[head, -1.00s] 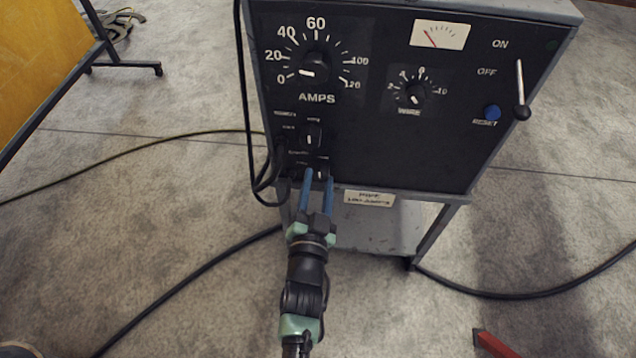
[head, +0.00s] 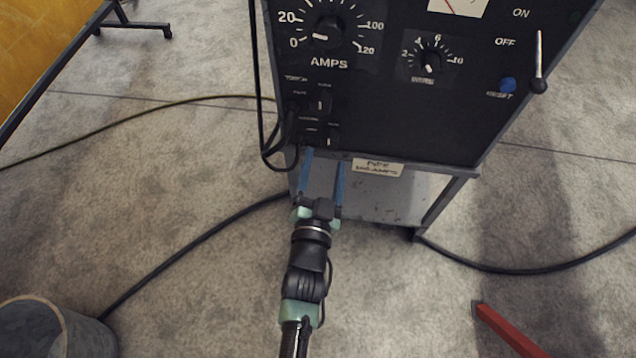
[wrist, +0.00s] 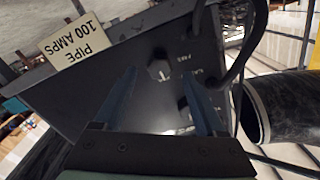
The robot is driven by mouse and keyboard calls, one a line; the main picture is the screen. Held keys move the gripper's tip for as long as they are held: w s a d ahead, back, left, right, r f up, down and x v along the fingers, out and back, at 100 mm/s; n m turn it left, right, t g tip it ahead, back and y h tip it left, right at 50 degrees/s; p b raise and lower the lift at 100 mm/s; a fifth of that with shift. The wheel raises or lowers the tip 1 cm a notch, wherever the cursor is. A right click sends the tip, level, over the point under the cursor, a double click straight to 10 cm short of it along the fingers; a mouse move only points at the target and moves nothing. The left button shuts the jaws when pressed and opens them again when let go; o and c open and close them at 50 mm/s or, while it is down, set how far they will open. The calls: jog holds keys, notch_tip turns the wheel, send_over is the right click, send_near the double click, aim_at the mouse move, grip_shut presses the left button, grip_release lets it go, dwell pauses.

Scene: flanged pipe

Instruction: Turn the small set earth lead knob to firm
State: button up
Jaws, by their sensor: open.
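Two small black knobs sit one above the other at the panel's lower left. The lower small knob (head: 328,140), near the panel's bottom edge, shows a white mark; its labels are too small to read. The upper small knob (head: 320,101) is just above it. My gripper (head: 326,160) is open, with two blue fingers apart below the lower knob in the head view, touching nothing that I can see. In the wrist view a dark knob (wrist: 160,70) with a white mark shows ahead, between the fingers of my gripper (wrist: 159,78), and the labels beside it are unreadable.
The welder panel (head: 400,110) also carries a large amps dial (head: 327,36), a smaller dial (head: 430,66), a blue reset button (head: 508,85) and a lever (head: 539,65). Black cables (head: 272,150) hang left of the knobs. A bucket (head: 50,330) stands lower left.

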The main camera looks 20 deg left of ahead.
jog(key=p+v, duration=0.2)
jog(key=v, duration=0.7)
jog(key=shift+s, duration=0.25)
jog(key=shift+d, duration=0.1)
